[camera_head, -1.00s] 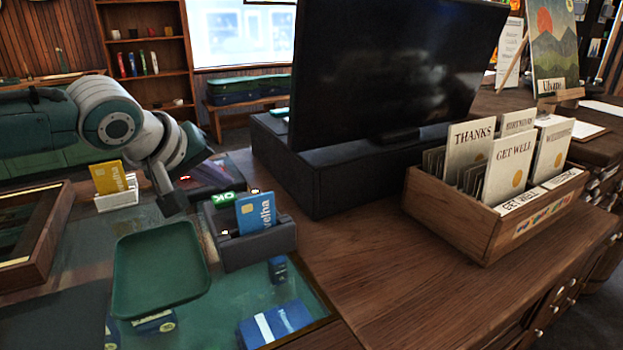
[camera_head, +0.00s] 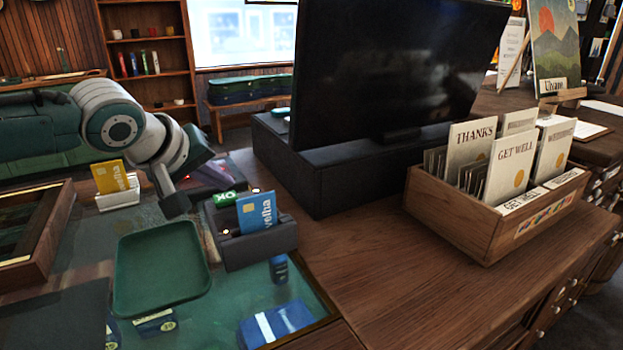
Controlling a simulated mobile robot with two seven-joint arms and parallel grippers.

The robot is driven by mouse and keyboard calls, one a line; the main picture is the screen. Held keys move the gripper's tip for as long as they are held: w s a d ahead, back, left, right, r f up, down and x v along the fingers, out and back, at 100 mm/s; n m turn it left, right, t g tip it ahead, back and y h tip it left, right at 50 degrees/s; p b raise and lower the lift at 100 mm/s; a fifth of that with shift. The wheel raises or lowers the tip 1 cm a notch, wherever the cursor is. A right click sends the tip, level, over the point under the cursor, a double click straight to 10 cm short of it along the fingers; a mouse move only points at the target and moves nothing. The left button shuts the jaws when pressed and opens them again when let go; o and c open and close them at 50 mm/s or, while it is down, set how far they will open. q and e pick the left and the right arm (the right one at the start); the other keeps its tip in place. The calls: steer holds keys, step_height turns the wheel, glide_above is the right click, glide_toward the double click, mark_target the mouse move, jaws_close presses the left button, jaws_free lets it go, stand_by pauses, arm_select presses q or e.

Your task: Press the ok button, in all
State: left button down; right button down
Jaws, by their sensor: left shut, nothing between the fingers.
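The green ok button (camera_head: 224,198), with pale lettering, shows just behind the dark card holder (camera_head: 262,247) on the counter. Its lower part is hidden by the holder and the blue card (camera_head: 257,212). My left gripper (camera_head: 177,206) points downward to the left of the button, shut and empty. In the picture a gap separates its fingertips from the button; I cannot tell their exact height above the counter. My right gripper is not in view.
A green tray (camera_head: 160,268) lies in front of my left gripper. A yellow card (camera_head: 109,177) stands in a white holder to its left. A large dark monitor (camera_head: 390,70) and a wooden box of greeting cards (camera_head: 455,218) stand to the right. Bare wood lies in front of the monitor.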

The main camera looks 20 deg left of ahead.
mark_target(222, 201)
arm_select(q)
steer(key=shift+f, duration=0.25)
steer(key=shift+f, duration=0.5)
stand_by(0.6)
steer(key=shift+r, duration=0.15)
steer(key=shift+r+p, duration=0.75)
steer(key=shift+p, duration=0.1)
steer(key=shift+r, duration=0.1)
step_height(222, 201, up, 5)
steer(key=p, duration=0.5)
steer(key=shift+p, duration=0.3)
stand_by(0.3)
